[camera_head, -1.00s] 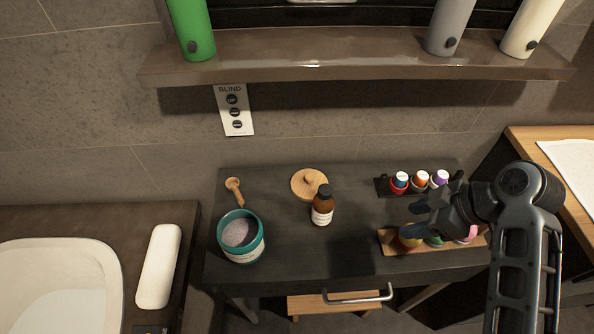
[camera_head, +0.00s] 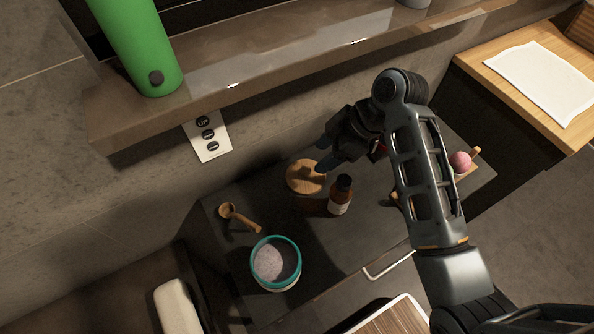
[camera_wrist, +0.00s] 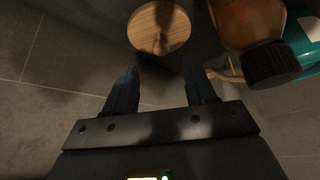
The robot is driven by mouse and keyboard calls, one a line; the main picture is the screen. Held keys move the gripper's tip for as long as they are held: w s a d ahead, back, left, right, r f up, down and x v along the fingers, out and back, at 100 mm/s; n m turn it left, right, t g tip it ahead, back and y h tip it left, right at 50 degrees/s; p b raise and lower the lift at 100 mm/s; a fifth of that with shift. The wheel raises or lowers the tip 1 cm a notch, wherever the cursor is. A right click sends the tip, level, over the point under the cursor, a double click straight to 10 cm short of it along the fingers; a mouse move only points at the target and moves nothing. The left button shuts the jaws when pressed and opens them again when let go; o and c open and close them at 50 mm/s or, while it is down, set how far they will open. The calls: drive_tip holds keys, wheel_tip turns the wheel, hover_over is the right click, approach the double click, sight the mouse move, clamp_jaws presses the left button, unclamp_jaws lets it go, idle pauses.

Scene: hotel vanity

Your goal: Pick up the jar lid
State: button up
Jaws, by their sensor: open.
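My gripper (camera_head: 324,156) is open and empty, beside and above the lid's right back edge in the head view. In the wrist view my two fingers (camera_wrist: 160,78) are spread apart and the lid is ahead of them. The open teal jar (camera_head: 276,262) of greyish-white contents stands at the front left of the top.
A brown bottle with a black cap (camera_head: 340,194) stands close to the right of the lid. A wooden scoop (camera_head: 238,217) lies to the left. The shelf (camera_head: 240,75) with a green cylinder (camera_head: 138,45) overhangs the back.

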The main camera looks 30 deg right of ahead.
sight(306, 169)
drive_tip(key=p+x, duration=0.1)
drive_tip(key=x, duration=0.5)
drive_tip(key=shift+a+f, duration=0.15)
drive_tip(key=shift+f, duration=0.1)
drive_tip(key=shift+c, duration=0.3)
clamp_jaws()
